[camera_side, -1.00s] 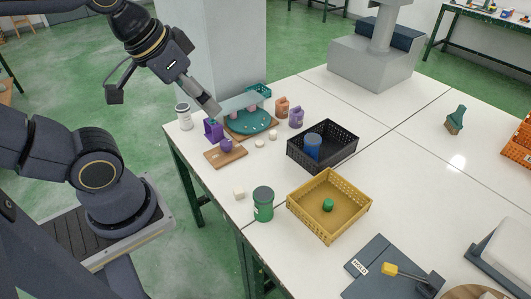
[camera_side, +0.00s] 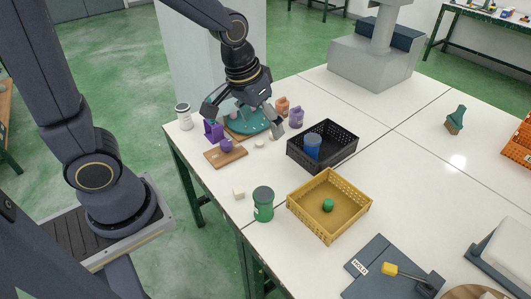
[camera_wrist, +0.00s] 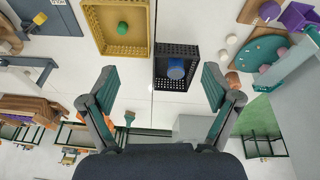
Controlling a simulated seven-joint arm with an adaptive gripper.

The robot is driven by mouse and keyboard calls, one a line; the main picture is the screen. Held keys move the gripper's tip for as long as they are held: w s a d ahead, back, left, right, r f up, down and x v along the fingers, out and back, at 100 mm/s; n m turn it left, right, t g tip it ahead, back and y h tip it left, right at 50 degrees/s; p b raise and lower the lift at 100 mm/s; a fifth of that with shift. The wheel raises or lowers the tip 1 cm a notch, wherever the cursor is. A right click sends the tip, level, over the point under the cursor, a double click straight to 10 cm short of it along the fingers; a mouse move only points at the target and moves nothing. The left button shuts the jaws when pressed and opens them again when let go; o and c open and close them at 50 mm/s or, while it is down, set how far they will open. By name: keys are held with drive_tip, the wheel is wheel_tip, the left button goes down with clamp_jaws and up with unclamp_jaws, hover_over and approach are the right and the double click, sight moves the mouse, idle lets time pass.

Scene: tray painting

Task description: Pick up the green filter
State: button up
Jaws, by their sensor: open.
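A small green piece (camera_side: 328,205), which looks like the green filter, sits inside the yellow crate (camera_side: 300,207). In the wrist view the green piece (camera_wrist: 123,28) shows at the top, in the yellow crate (camera_wrist: 95,22). A taller green canister (camera_side: 263,206) with a dark lid stands on the table left of the crate. My gripper (camera_side: 245,120) is open and empty, its fingers spread over the back left of the table, well apart from the green piece. In the wrist view my gripper (camera_wrist: 160,72) shows both fingers apart with nothing held.
A black crate (camera_side: 345,163) holding a blue cylinder (camera_side: 312,146) stands between my gripper and the yellow crate. A teal board (camera_side: 254,131) and small purple items lie near my gripper. A dark panel (camera_side: 385,275) with a yellow-headed tool lies at the front. The table's right middle is mostly clear.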

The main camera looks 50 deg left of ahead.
sight(262, 193)
drive_tip(key=f+g, duration=0.1)
drive_tip(key=f, duration=0.6)
drive_tip(key=s+d+f+g, duration=0.1)
drive_tip(key=f, duration=0.5)
drive_tip(key=d+f+g, duration=0.1)
drive_tip(key=f, duration=0.6)
drive_tip(key=shift+s+f+m, duration=0.2)
drive_tip(key=shift+f+m, duration=0.15)
drive_tip(key=shift+m, duration=0.05)
wheel_tip(262, 193, down, 6)
drive_tip(key=shift+w+r, duration=0.1)
drive_tip(key=c, duration=1.2)
